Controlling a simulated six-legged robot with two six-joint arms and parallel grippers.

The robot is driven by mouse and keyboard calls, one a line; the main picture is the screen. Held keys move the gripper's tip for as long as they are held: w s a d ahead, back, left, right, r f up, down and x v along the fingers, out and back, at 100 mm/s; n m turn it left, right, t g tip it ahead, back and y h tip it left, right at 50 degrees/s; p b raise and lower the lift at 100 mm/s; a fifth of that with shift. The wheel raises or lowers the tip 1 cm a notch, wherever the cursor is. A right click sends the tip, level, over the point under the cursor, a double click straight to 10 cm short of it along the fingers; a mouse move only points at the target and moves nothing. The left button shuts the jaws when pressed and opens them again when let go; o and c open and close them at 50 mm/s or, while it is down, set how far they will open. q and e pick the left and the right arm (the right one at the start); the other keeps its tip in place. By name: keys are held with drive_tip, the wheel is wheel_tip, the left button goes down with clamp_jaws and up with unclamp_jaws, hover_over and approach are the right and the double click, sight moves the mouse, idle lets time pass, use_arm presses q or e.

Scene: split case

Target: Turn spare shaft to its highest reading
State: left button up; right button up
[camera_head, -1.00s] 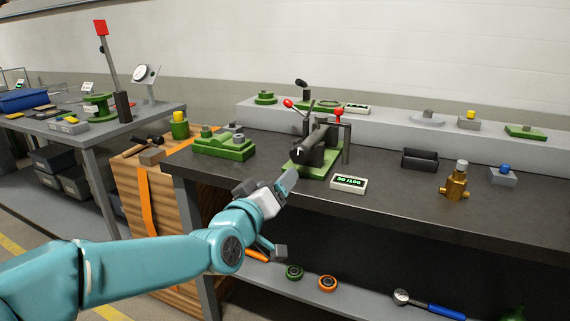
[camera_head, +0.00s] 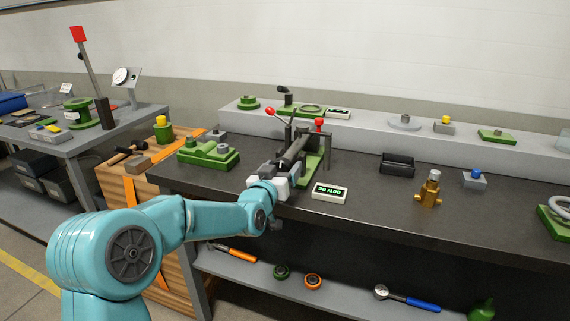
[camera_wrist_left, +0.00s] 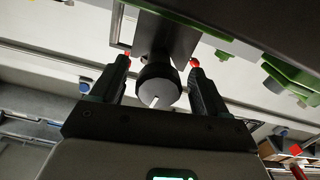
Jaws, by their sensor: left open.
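The dark cylindrical shaft (camera_head: 294,149) lies in a green-based fixture (camera_head: 312,166) on the dark bench. A small white box with a green-lit display (camera_head: 329,192) stands in front of it; its digits are too small to read surely. My left gripper (camera_head: 282,172) is at the near end of the shaft. In the left wrist view, the shaft's round black end with a white mark (camera_wrist_left: 158,90) sits between the two open fingers of my left gripper (camera_wrist_left: 159,68), with a visible gap at each side. My right gripper is out of view.
Red-knobbed levers (camera_head: 270,111) rise beside the shaft. A green block fixture (camera_head: 208,153) stands to the left. A black bin (camera_head: 397,164) and brass valve (camera_head: 429,190) stand to the right. A grey raised shelf (camera_head: 375,124) runs behind.

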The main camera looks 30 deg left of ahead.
use_arm(q)
drive_tip(key=shift+x, duration=1.25)
drive_tip(key=c, duration=0.9)
drive_tip(key=shift+f+n+b, duration=0.2)
drive_tip(key=shift+n+b, duration=0.2)
drive_tip(key=shift+b, duration=0.35)
drive_tip(key=shift+c, duration=0.2)
drive_tip(key=shift+n, duration=0.3)
drive_tip(key=shift+r, duration=0.2)
drive_tip(key=o, duration=0.9)
drive_tip(key=shift+o, duration=0.2)
drive_tip(key=shift+s, duration=0.1)
